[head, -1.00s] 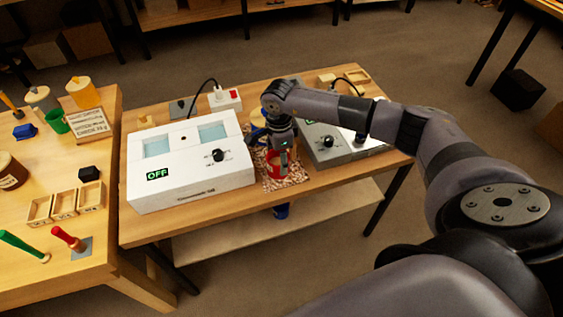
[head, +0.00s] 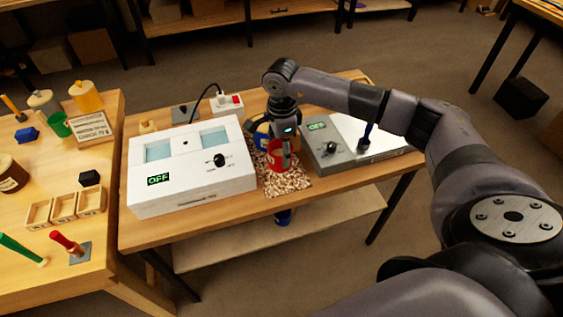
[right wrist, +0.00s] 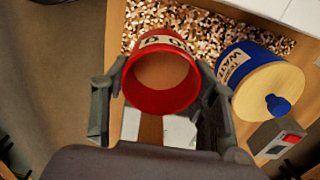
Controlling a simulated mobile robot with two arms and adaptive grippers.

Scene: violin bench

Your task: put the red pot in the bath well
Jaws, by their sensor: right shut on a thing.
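The red pot (head: 276,160) has no lid on and a pale label; brownish content shows inside it in the right wrist view (right wrist: 160,72). My right gripper (head: 281,142) is shut on the pot, one finger on each side, and holds it upright over the speckled mat (head: 290,184). The bath is the white box (head: 188,184) left of the mat, with two square blue wells: a left well (head: 159,150) and a right well (head: 214,136). Its display reads OFF. My left gripper is not in view.
A blue pot with a wooden lid (right wrist: 265,85) stands close beside the red pot. A grey device (head: 325,152) with a lit green display is right of the mat. A red-switched box (head: 229,103) and cable lie behind the bath. The left table holds jars and trays (head: 65,207).

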